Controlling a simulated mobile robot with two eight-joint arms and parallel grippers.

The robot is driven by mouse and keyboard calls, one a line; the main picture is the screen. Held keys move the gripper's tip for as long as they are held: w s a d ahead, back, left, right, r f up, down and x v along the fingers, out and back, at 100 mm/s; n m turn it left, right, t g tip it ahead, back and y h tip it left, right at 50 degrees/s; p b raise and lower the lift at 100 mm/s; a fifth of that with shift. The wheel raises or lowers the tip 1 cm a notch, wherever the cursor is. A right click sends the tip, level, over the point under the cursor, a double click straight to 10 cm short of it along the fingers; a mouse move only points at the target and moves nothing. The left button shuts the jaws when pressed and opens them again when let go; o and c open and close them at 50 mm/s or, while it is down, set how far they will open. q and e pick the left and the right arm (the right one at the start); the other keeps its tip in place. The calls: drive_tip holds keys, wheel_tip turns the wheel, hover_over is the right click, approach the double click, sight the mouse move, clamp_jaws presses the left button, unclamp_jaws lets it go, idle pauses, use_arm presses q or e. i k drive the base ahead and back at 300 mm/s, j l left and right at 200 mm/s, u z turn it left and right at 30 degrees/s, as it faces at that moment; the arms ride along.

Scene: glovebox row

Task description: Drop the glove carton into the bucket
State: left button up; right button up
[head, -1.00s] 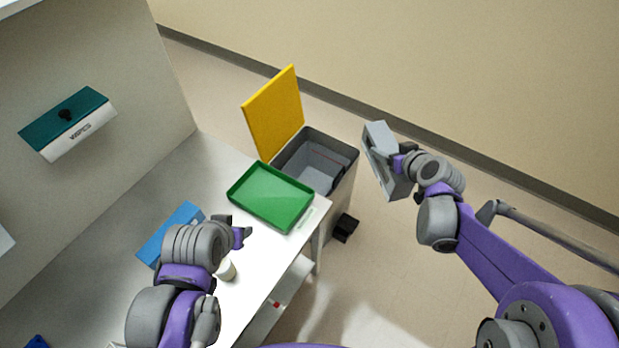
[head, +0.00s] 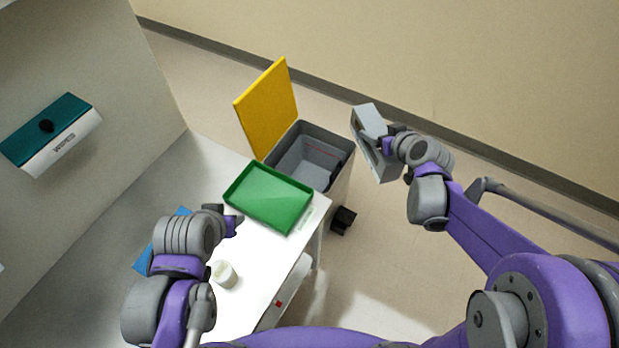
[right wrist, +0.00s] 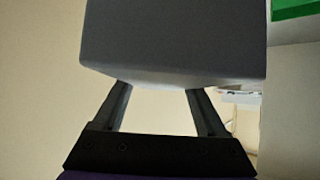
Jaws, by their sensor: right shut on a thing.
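The glove carton is a grey box (head: 368,122) with an opening in its side. My right gripper (head: 388,142) is shut on it and holds it tilted in the air, just right of the bucket. In the right wrist view the carton (right wrist: 175,40) fills the top, with both fingers reaching up to it. The bucket is a grey bin (head: 343,172) with its yellow lid (head: 268,105) raised; its inside shows and looks empty. My left gripper (head: 228,218) is over the bench, close to the green tray; its jaw opening is unclear.
The green tray (head: 268,197) lies at the bench end, beside the bucket. A white cup (head: 225,274) and a partly hidden blue box (head: 143,260) are near my left arm. A teal-and-white wipes box (head: 50,135) is on the wall.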

sight(310, 183)
drive_tip(key=i+l, duration=0.2)
drive_tip(key=l, duration=0.15)
drive_tip(key=i+l, duration=0.2)
drive_tip(key=l, duration=0.15)
drive_tip(key=i+l+u, duration=0.2)
drive_tip(key=l, duration=0.35)
drive_tip(key=i+l+u, duration=0.1)
drive_tip(key=u, duration=0.5)
drive_tip(key=l+u, duration=0.1)
drive_tip(key=u, duration=0.35)
drive_tip(key=l+u, duration=0.1)
drive_tip(key=u, duration=0.85)
